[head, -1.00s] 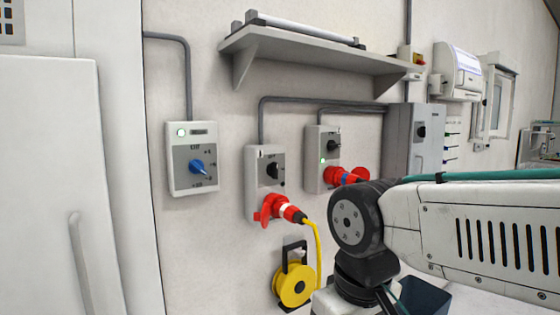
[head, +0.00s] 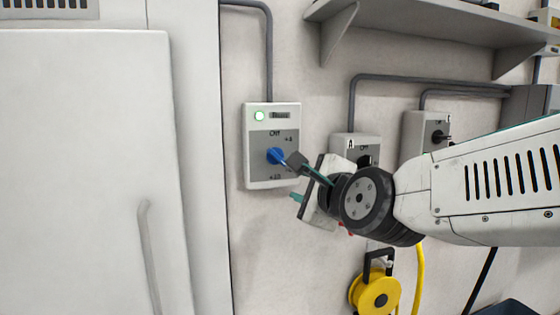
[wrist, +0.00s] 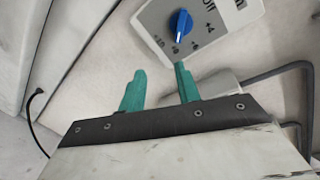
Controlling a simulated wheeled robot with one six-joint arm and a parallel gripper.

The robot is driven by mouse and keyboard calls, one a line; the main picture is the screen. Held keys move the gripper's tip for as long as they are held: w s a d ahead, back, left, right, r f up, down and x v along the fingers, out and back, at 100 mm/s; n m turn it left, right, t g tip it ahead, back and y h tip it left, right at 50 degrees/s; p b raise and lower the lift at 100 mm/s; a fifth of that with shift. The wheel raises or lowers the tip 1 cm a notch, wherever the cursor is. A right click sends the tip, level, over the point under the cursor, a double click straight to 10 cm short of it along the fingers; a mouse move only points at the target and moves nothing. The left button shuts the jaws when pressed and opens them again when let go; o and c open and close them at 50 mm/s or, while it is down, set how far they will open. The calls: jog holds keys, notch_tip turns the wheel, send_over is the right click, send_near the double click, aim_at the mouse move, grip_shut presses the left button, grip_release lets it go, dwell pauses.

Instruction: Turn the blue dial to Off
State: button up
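The blue dial (head: 275,156) is on a grey and white wall box (head: 258,180) marked Off at the top, with temperature marks along the right and bottom. Its pointer aims to the lower right, away from Off. The dial also shows at the top of the wrist view (wrist: 181,22), with its white pointer line aiming down among the number marks. My gripper (wrist: 160,68) has two teal fingers apart with nothing between them. In the head view my gripper (head: 299,178) is just right of the dial, partly overlapping the box. The fingers look clear of the dial in the wrist view.
A green lamp (head: 259,116) is lit on the box. A white cabinet door (head: 85,170) with a handle is left. Right are two more switch boxes (head: 412,125), partly behind my arm, and a yellow cable reel (head: 374,295). A shelf (head: 430,15) is above.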

aim_at(279, 159)
jog(key=w+a+r+m, duration=0.1)
jog(key=w, duration=0.2)
jog(key=w+a+r+m+t, duration=0.1)
jog(key=w+m, duration=0.1)
jog(key=w+a+m+t, duration=0.1)
jog(key=w+a, duration=0.1)
jog(key=w, duration=0.1)
jog(key=shift+w+r+m, duration=0.3)
jog(key=shift+w+r, duration=0.05)
jog(key=shift+r, duration=0.05)
jog(key=shift+c, duration=0.3)
grip_shut()
